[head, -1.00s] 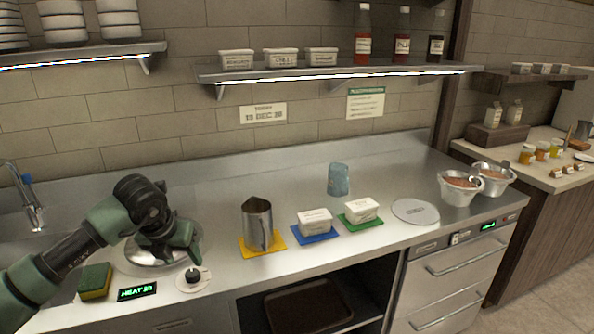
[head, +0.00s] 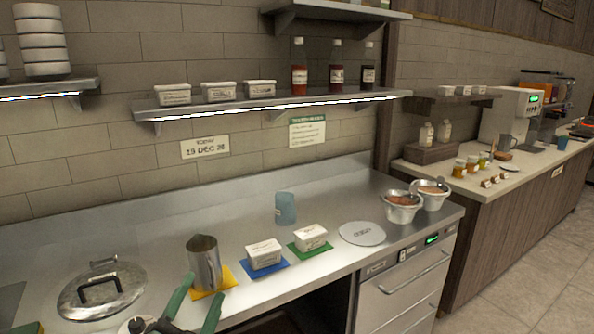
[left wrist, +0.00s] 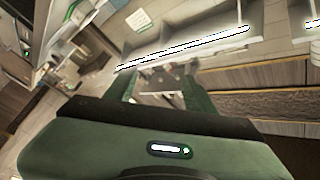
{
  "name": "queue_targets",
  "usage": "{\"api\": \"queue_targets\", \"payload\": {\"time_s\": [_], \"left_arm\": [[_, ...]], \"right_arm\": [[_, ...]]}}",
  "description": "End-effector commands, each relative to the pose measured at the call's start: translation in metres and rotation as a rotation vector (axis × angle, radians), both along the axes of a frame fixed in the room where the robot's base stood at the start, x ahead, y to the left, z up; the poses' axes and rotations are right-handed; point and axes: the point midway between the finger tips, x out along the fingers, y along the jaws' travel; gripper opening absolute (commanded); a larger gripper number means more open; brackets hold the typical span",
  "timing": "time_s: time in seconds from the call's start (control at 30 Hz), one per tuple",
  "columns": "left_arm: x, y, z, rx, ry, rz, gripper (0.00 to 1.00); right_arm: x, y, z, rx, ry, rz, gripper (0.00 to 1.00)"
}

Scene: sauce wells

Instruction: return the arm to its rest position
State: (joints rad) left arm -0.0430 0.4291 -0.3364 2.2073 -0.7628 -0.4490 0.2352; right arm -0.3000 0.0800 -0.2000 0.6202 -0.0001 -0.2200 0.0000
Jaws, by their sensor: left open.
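My left gripper (head: 202,292) shows at the bottom of the head view, by the front of the steel counter (head: 150,236). Its two green fingers are spread, with nothing visible between them. In the left wrist view, the fingers of my left gripper (left wrist: 160,88) stand apart against a tilted, blurred view of the room. A round steel lid with a black handle (head: 102,290) lies on the counter to the left, clear of the gripper. My right gripper is not in view.
A steel jug (head: 205,262) stands on a yellow mat close beyond my left gripper. White tubs sit on a blue mat (head: 267,270) and a green mat (head: 322,249). A blue cup (head: 285,208) and sauce bowls (head: 402,207) are further right. A shelf (head: 270,103) overhangs the counter.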

Motion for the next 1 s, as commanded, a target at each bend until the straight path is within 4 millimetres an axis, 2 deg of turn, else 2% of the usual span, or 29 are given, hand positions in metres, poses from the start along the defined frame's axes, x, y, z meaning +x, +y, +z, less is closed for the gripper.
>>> {"api": "queue_targets", "payload": {"time_s": [0.03,0.1,0.2,0.3,0.4,0.5,0.77,1.0], "left_arm": [[-0.010,0.019,-0.033,-0.097,0.131,0.083,0.54],[-0.028,0.041,-0.079,-0.204,0.317,0.187,0.54],[-0.067,0.057,-0.142,-0.320,0.577,0.299,0.54],[-0.112,0.060,-0.190,-0.397,0.805,0.372,0.54],[-0.152,0.056,-0.223,-0.446,0.985,0.411,0.54],[-0.189,0.050,-0.244,-0.478,1.136,0.433,0.54],[-0.277,0.028,-0.274,-0.535,1.468,0.449,0.54],[-0.264,0.025,-0.342,-0.523,1.500,0.457,0.54]], "right_arm": [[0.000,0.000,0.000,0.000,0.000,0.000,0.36],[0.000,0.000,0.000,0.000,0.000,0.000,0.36],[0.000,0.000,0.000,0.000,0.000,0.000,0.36],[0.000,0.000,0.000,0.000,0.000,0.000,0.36],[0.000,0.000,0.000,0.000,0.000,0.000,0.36],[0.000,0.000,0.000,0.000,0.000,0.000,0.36],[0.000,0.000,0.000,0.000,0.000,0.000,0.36],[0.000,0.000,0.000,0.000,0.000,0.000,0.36]]}}
